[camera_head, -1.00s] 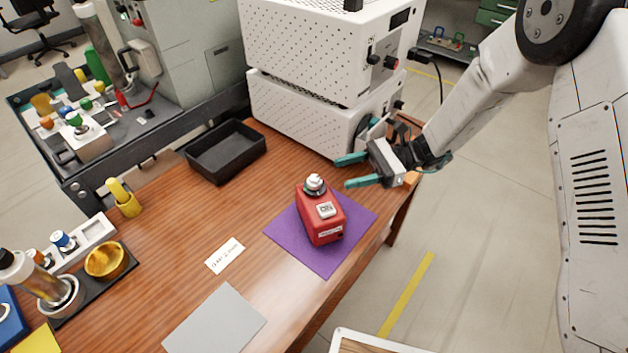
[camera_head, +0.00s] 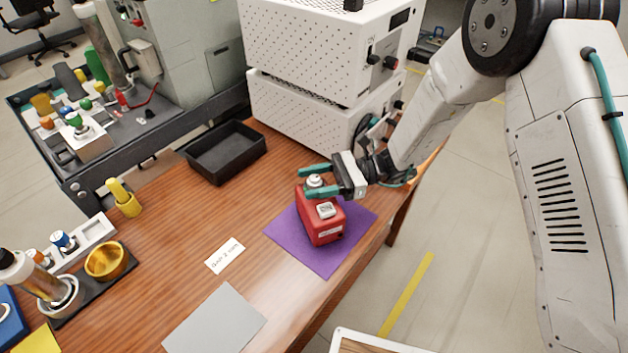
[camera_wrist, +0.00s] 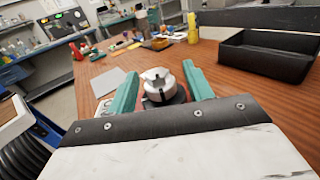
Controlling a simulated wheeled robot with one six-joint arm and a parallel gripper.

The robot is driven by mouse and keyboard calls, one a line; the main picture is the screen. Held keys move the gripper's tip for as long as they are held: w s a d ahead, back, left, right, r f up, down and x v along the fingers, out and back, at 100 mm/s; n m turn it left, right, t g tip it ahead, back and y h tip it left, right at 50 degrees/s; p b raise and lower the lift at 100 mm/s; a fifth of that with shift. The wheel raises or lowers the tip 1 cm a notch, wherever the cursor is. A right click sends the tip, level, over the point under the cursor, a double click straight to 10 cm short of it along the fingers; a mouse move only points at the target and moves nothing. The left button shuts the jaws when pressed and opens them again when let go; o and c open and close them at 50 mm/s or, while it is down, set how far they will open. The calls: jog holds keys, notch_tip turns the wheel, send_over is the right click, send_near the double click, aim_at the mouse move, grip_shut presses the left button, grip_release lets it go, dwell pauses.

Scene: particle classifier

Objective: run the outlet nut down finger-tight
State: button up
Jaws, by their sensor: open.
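The red block-shaped unit (camera_head: 322,224) stands on the purple mat (camera_head: 287,239) on the wooden bench. The pale outlet nut (camera_head: 315,181) sits on its top; in the wrist view the nut (camera_wrist: 158,85) is a white ring with notches. My gripper (camera_head: 309,181) is open, its two teal fingers reaching left over the unit, one on the far side and one on the near side of the nut. In the wrist view the nut lies between the fingers, with visible gaps. I cannot tell whether either finger touches it.
White perforated instruments (camera_head: 300,113) are stacked behind the unit. A black tray (camera_head: 226,154) lies at the back left. A label card (camera_head: 225,256) and a grey sheet (camera_head: 214,319) lie on the bench's front left. The bench between them is mostly clear.

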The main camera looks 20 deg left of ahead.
jog(key=c, duration=1)
jog(key=shift+o, duration=0.3)
jog(key=m+t+y, duration=0.2)
jog(key=m+t, duration=0.2)
jog(key=t, duration=0.2)
jog(key=o, duration=0.9)
jog(key=shift+o, duration=0.2)
jog(key=shift+d, duration=0.1)
jog(key=v, duration=0.7)
jog(key=shift+d, duration=0.35)
jog(key=shift+w+f, duration=0.1)
jog(key=shift+f, duration=0.1)
